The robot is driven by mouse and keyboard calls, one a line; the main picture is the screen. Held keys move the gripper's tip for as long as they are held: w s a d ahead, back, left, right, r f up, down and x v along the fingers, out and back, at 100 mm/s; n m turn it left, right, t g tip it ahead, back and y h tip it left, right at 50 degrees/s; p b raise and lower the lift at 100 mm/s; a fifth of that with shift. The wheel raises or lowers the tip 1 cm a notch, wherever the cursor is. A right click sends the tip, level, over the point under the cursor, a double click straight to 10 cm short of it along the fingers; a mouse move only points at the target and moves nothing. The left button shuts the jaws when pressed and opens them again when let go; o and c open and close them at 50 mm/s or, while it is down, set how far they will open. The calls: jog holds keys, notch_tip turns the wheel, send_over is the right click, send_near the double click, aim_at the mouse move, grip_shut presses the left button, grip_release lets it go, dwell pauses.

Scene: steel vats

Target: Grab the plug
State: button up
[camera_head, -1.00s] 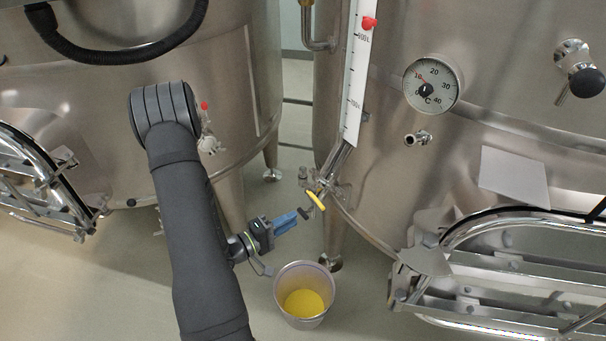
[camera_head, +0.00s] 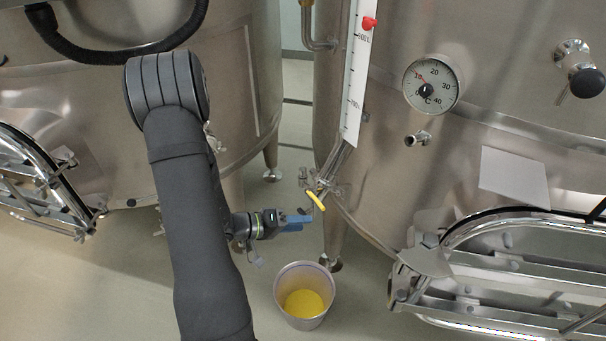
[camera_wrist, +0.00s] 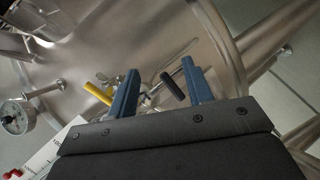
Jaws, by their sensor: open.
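A small black cylindrical piece, which looks like the plug, shows in the wrist view (camera_wrist: 173,88) between my two blue fingers, closer to the right one. In the head view the plug (camera_head: 304,211) is a small dark spot at the valve on the right vat's outlet, just above my fingertips. My gripper (camera_head: 303,221) is open and points right toward the valve; its fingers also show in the wrist view (camera_wrist: 159,70). I see no contact with the plug. The yellow valve handle (camera_head: 315,201) lies just beyond the fingertips; in the wrist view it is left of the left finger.
A bucket (camera_head: 279,275) with yellow liquid stands on the floor below the valve. The right steel vat (camera_head: 400,190) has a thermometer (camera_head: 431,84) and a white level scale (camera_head: 356,75). A vat leg (camera_head: 335,235) stands right of my fingertips. Another vat is behind my arm.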

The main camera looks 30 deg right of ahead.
jog(key=m+y, duration=0.2)
jog(key=m, duration=0.1)
jog(key=m+t+y, duration=0.5)
jog(key=m+y, duration=0.1)
send_near(302, 169)
jog(key=shift+x, duration=4.6)
grip_shut()
